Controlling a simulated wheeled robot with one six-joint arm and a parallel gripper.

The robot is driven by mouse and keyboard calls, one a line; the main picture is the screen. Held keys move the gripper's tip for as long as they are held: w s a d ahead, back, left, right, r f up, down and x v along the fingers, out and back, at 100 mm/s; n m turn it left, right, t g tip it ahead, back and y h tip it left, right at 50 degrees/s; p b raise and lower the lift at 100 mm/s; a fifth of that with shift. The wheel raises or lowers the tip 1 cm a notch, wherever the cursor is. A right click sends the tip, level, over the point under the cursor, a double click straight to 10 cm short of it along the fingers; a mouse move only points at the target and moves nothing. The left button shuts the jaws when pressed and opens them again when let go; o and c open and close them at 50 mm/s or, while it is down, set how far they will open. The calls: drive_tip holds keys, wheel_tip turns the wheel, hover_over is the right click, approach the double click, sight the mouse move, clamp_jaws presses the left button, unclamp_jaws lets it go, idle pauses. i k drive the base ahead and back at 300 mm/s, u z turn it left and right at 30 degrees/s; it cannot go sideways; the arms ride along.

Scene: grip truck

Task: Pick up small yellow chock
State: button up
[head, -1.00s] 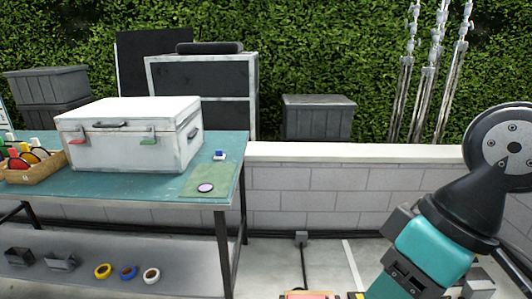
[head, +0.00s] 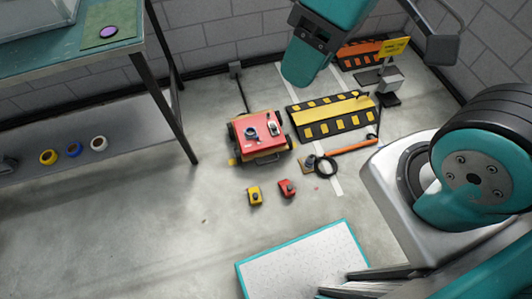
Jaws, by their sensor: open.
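A small yellow chock-like block (head: 255,196) with a dark spot on top lies on the concrete floor in the head view. A similar red block (head: 287,188) lies close to its right, apart from it.
A low red-topped cart (head: 262,150) stands behind the blocks. A workbench (head: 152,82) stands at left. The floor left of the blocks is clear.

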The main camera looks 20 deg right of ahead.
sight(254, 192)
drive_tip(key=u, duration=0.8)
drive_tip(key=k, duration=0.6)
drive_tip(key=z, duration=1.25)
drive_tip(key=i, duration=0.25)
drive_tip(key=u, duration=1.95)
